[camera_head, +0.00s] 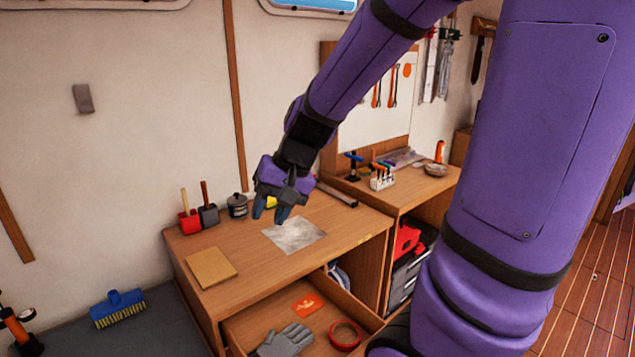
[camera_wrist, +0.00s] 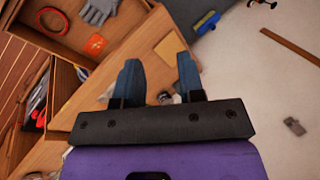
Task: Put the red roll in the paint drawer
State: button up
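The red roll (camera_head: 345,348) is a ring lying flat in an open wooden drawer (camera_head: 247,326), at its right end. It also shows in the wrist view (camera_wrist: 38,18), top left. The drawer also holds grey gloves (camera_head: 286,341) and an orange card (camera_head: 308,305) with a mark too small to read. I cannot tell from the frames whether this is the paint drawer. My gripper (camera_head: 270,214) is above the workbench top, well away from the roll. In the wrist view its two blue fingers (camera_wrist: 159,62) are apart with nothing held between them.
The workbench (camera_head: 300,267) carries a tan sheet (camera_head: 211,267), a grey sheet (camera_head: 293,235), a red pot (camera_head: 190,222) with a brush handle, and a dark can (camera_head: 237,206). A blue brush (camera_head: 118,309) lies at left. A higher bench (camera_head: 405,197) with tools stands at right.

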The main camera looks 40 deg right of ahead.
jog(key=s+r+n+t+h, duration=0.2)
jog(key=s+r+n+h, duration=0.2)
jog(key=s+r, duration=0.6)
jog(key=s+n, duration=0.1)
jog(key=s, duration=0.2)
jog(key=shift+s+a+r, duration=0.15)
jog(key=shift+s+a, duration=0.1)
jog(key=shift+s, duration=0.05)
